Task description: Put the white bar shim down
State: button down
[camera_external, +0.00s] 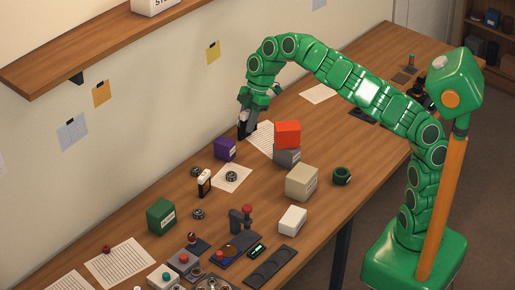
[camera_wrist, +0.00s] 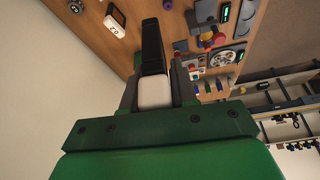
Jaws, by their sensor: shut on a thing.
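My gripper (camera_external: 245,130) is low over the far part of the table near the wall, just behind the purple box. In the wrist view my gripper (camera_wrist: 155,78) is shut on the white bar shim (camera_wrist: 154,93), whose pale end shows between the dark jaws. A dark upright part hides the rest of it. In the external view the jaws hide the shim, and I cannot tell whether it touches the table.
The purple box (camera_external: 225,149) stands close in front of my gripper. Small parts and trays crowd the near table. Bare wood shows at the back right.

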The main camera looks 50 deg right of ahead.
jog(key=w+a+f+n, duration=0.1)
jog(key=a+f, duration=0.2)
jog(key=a, duration=0.9)
jog(key=a+f, duration=0.3)
jog(key=a, duration=0.9)
send_near(154, 212)
jog(key=shift+w+a+f+g, duration=0.1)
jog(key=shift+a+g, duration=0.05)
jog(key=shift+a, duration=0.2)
jog(key=shift+w+a+f+g, duration=0.1)
jog(key=shift+a+g, duration=0.05)
jog(key=shift+a, duration=0.2)
jog(key=shift+f, duration=0.1)
jog(key=shift+w+a, duration=0.1)
jog(key=shift+f, duration=1.65)
jog(key=shift+f, duration=0.1)
